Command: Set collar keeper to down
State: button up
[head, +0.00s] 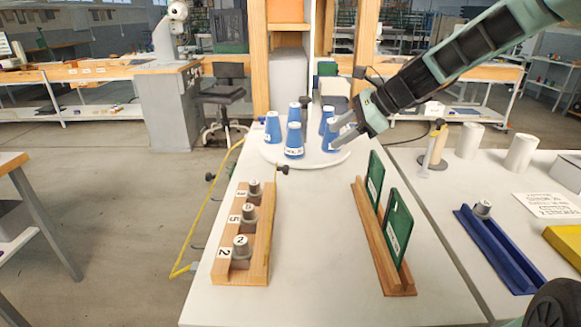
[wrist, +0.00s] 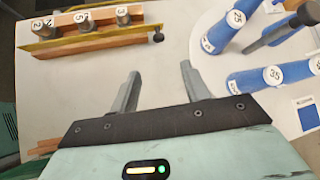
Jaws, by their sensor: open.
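A wooden rack (head: 262,262) on the left of the white table holds grey collars (head: 241,246) on numbered places. In the wrist view, a thin yellow bar (wrist: 85,37) runs along the rack's near side, in front of the collars (wrist: 122,16). A black knob (wrist: 158,38) sits at the bar's end; it also shows at the rack's far end in the head view (head: 282,169). I take this bar to be the collar keeper; I cannot tell its exact tilt. My gripper (head: 341,134) is open and empty, beside the blue cones and apart from the rack.
A round white plate (head: 270,157) with several blue cones (head: 294,141) stands at the table's far end, near my gripper. A wooden stand with green panels (head: 398,228) is on the right. Bare table lies between rack and stand. A blue tray (head: 505,250) is farther right.

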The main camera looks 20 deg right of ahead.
jog(key=x, duration=1.6)
jog(key=shift+a+f, duration=0.15)
jog(key=shift+f, duration=0.05)
jog(key=c, duration=1)
jog(key=shift+r+p, duration=0.2)
jog(key=shift+p, duration=0.1)
